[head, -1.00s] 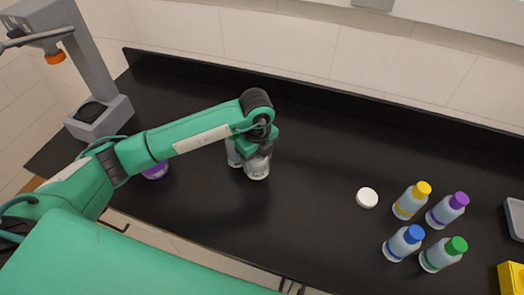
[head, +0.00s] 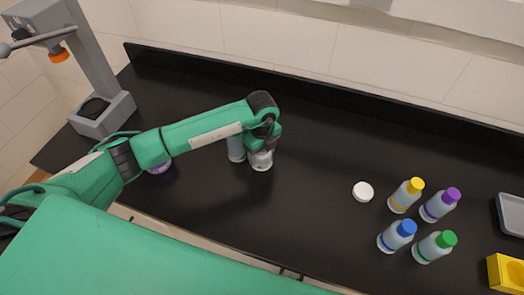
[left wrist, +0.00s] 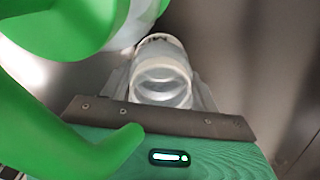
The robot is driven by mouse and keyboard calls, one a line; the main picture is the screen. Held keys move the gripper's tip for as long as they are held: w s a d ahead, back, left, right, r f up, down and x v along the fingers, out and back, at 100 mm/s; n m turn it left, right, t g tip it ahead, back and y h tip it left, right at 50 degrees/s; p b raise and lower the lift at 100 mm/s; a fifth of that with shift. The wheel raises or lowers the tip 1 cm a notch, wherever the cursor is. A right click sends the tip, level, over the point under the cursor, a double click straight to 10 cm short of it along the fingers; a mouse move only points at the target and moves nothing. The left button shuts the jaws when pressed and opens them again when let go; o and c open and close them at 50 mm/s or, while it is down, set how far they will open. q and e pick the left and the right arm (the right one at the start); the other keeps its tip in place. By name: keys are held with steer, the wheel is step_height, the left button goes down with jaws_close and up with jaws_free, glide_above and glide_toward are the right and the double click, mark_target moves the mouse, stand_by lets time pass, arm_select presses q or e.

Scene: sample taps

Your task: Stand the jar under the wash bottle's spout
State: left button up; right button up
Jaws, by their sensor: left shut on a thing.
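My left gripper (head: 262,146) points down and is shut on a clear, whitish jar (head: 262,161), low at the black counter. I cannot tell if the jar's base touches the counter. In the left wrist view the jar (left wrist: 162,75) sits upright between the fingers, its round mouth showing. A pale bottle (head: 236,149), which looks like the wash bottle, stands just left of the jar, its upper part hidden by my arm. In the left wrist view its green cap (left wrist: 60,22) and curved green spout (left wrist: 105,150) are close to the camera. I cannot tell whether the spout tip is over the jar.
A white lid (head: 362,191) lies right of the jar. A grey stand (head: 100,100) and a part-hidden purple item (head: 160,168) are left.

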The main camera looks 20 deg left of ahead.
arm_select(q)
steer(key=o, duration=1)
steer(key=shift+c, duration=0.2)
steer(key=shift+r, duration=0.25)
step_height(320, 180, up, 10)
steer(key=b, duration=0.4)
steer(key=shift+w+r, duration=0.1)
steer(key=shift+r, duration=0.8)
